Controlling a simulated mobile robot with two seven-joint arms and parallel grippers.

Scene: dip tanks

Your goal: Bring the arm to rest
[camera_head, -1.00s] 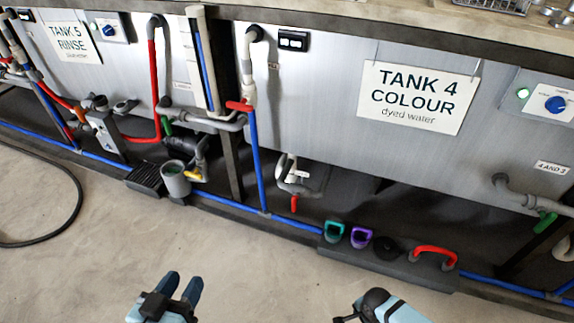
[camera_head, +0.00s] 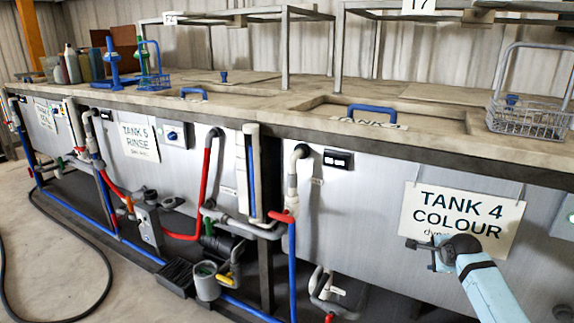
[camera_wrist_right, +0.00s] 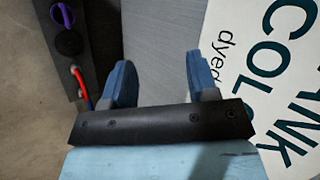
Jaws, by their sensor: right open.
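My right arm comes in at the lower right of the head view, with a pale blue link. Its gripper (camera_head: 428,250) is in front of the Tank 4 wall, overlapping the lower part of the TANK 4 COLOUR sign (camera_head: 460,212). In the right wrist view the two blue fingers of this gripper (camera_wrist_right: 160,77) stand wide apart with nothing between them. The sign also shows at the right of that view (camera_wrist_right: 262,70). My left gripper is out of view.
The bench top (camera_head: 270,108) runs across the head view. A wire basket (camera_head: 530,118) stands on it at right, a blue basket (camera_head: 152,82) at left. Pipes and a grey cup (camera_head: 207,285) are below. A black hose (camera_head: 75,235) lies on bare floor at left.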

